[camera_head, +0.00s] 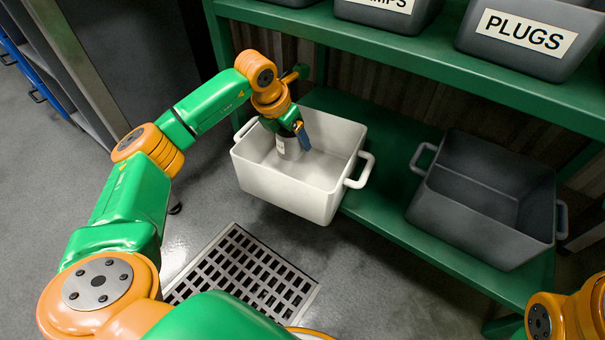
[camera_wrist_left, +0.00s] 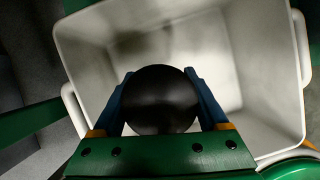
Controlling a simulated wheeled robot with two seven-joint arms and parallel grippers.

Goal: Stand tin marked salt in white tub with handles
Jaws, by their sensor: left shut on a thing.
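The white tub with handles (camera_head: 285,192) stands on the lower green shelf at the centre of the head view, partly over its front edge. My left gripper (camera_head: 294,138) reaches down into the tub and is shut on a grey tin (camera_head: 288,149). The tin looks upright, with a pale label too small to read. In the left wrist view the tin's dark round top (camera_wrist_left: 160,98) sits between two blue fingers, with the tub's walls (camera_wrist_left: 262,70) around it. I cannot tell whether the tin's bottom touches the tub floor. My right gripper is out of view.
A dark grey tub with handles (camera_head: 470,215) stands on the same shelf (camera_head: 385,190) to the right, empty. The upper shelf (camera_head: 430,62) holds grey bins, one marked PLUGS (camera_head: 520,40). A floor grate (camera_head: 243,275) lies below.

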